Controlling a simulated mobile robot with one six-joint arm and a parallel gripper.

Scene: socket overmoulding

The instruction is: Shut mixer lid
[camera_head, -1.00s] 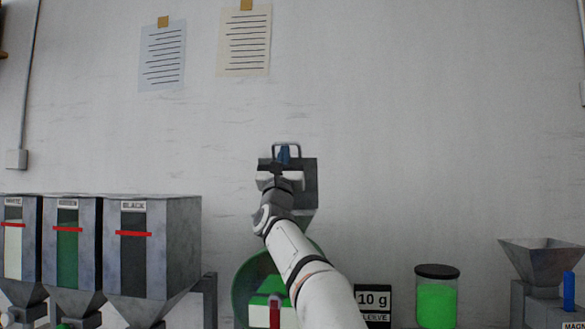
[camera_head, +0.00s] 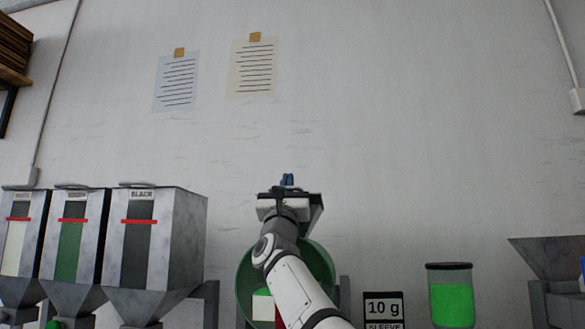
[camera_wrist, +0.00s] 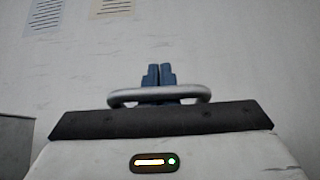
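The mixer is a green drum (camera_head: 326,266), partly hidden behind my arm in the head view. In the wrist view the blue fingers (camera_wrist: 160,75) stand close together with only a thin gap, behind a silver handle bar (camera_wrist: 125,97). The bar crosses in front of them; I cannot tell whether they touch it. The plate's hinge is hidden.
Several grey hoppers (camera_head: 180,245) stand at the left. A 10 g sign (camera_head: 383,308) and a green jar (camera_head: 450,297) stand right of the drum, with a grey funnel (camera_head: 555,260) at far right. The wall above is flat, with two papers (camera_head: 252,68).

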